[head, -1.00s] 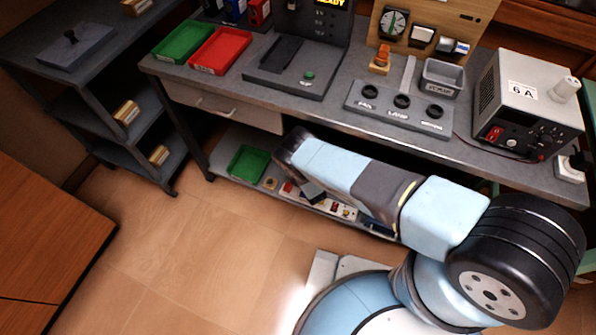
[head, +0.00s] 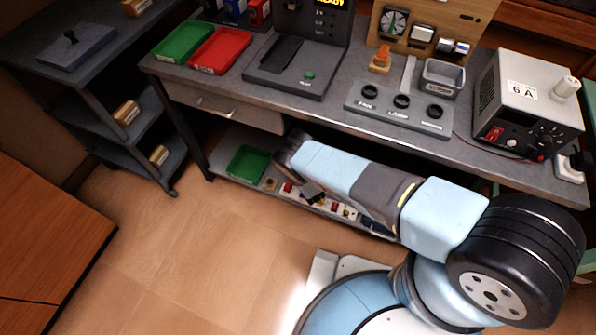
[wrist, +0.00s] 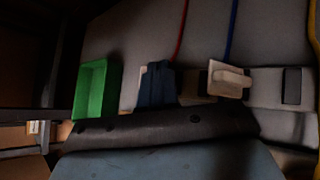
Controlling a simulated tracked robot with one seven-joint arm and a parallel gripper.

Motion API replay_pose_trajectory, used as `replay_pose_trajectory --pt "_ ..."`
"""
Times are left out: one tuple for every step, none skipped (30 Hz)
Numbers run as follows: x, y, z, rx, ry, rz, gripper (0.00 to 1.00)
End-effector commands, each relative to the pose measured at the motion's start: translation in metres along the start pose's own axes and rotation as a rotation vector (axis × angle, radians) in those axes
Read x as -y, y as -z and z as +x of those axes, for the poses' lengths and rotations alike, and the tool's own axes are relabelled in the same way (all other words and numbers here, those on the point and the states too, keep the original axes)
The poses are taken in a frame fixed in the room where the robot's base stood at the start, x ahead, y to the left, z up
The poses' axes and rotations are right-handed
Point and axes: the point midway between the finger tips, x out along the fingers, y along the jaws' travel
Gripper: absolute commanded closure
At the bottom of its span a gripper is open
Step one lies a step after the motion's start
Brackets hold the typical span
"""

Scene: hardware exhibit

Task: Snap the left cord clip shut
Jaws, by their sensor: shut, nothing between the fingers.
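My gripper (wrist: 156,88) shows in the wrist view as dark blue fingers, shut and empty, in front of a pale strip. A red cord (wrist: 181,30) runs down to the strip just right of the fingers. The fingers hide much of the pale part behind them, likely the left clip, so I cannot tell its state. Right of them, a clip with a beige lid (wrist: 229,80) stands under a blue cord (wrist: 233,30); its lid looks tilted. Farther right is a dark rectangular part (wrist: 291,86). Whether the fingers touch anything is unclear. The head view barely shows this area.
A green bin (wrist: 97,90) stands left of the fingers; it also shows on the low shelf in the head view (head: 248,162). A yellow cord (wrist: 314,35) is at the far right. The workbench (head: 330,105) overhangs this shelf. The floor in front is clear.

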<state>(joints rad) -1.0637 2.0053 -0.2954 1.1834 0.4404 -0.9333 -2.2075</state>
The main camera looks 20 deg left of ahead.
Motion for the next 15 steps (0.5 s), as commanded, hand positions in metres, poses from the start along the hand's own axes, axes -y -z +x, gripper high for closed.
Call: replay_pose_trajectory --pt "-0.0002 0.0006 0.0003 0.000 0.000 0.000 1.00" --pt "-0.0003 0.0007 0.0005 0.000 0.000 0.000 1.00" --pt "-0.0005 0.0009 0.0008 0.000 0.000 0.000 1.00" --pt "-0.0007 0.0010 0.0010 0.000 0.000 0.000 1.00" --pt "-0.0008 0.0012 0.0012 0.000 0.000 0.000 1.00" --pt "-0.0011 0.0014 0.0015 0.000 0.000 0.000 1.00" --pt "-0.0012 0.0016 0.0018 0.000 0.000 0.000 1.00" --pt "-0.0014 0.0017 0.0020 0.000 0.000 0.000 1.00" --pt "-0.0017 0.0019 0.0023 0.000 0.000 0.000 1.00" --pt "-0.0019 0.0020 0.0025 0.000 -0.001 0.000 1.00" --pt "-0.0020 0.0021 0.0027 0.000 -0.001 0.000 1.00" --pt "-0.0023 0.0023 0.0030 0.000 -0.001 0.000 1.00" --pt "-0.0024 0.0024 0.0032 0.000 -0.001 0.000 1.00" --pt "-0.0026 0.0026 0.0034 0.000 -0.001 0.000 1.00" --pt "-0.0028 0.0028 0.0037 0.000 -0.001 0.000 1.00"
